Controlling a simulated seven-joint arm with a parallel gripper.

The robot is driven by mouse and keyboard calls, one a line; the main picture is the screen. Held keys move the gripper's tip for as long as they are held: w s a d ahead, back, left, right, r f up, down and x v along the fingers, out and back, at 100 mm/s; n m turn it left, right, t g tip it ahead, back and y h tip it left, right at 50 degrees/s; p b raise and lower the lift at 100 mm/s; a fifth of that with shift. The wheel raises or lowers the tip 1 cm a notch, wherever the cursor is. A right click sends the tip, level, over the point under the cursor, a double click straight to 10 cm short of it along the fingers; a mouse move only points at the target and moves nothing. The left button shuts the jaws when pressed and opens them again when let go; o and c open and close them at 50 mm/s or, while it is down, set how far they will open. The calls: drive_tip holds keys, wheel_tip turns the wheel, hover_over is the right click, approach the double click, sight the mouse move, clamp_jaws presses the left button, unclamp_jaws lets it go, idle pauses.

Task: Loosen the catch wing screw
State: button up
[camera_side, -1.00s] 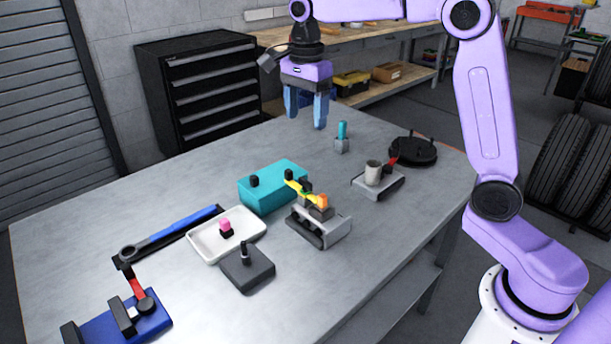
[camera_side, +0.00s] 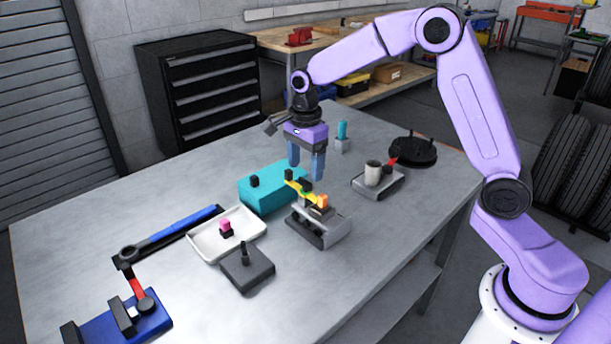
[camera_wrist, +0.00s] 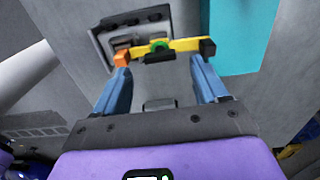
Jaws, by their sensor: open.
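A grey fixture (camera_side: 335,230) stands mid-table and carries a yellow bar (camera_side: 297,186) with an orange end block (camera_side: 323,200). In the wrist view the yellow bar (camera_wrist: 190,46) has a green round piece (camera_wrist: 159,46) near its middle, the orange block (camera_wrist: 121,59) at one end and a black block (camera_wrist: 208,48) at the other. I cannot tell for sure which part is the catch wing screw. My gripper (camera_side: 306,177) is open and empty, pointing down above the fixture and the teal box. In the wrist view its fingers (camera_wrist: 160,70) are spread on either side below the bar.
A teal box (camera_side: 265,198) sits beside the fixture. A white tray (camera_side: 212,250) with a pink-topped piece, a dark block (camera_side: 247,270) with a peg, and a grey plate (camera_side: 370,188) with a cup are nearby. A blue-handled bar (camera_side: 180,232) lies left.

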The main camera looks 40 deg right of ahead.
sight(306, 180)
drive_tip(key=shift+f, duration=1.85)
drive_tip(key=c, duration=1.1)
drive_tip(key=shift+o, duration=0.2)
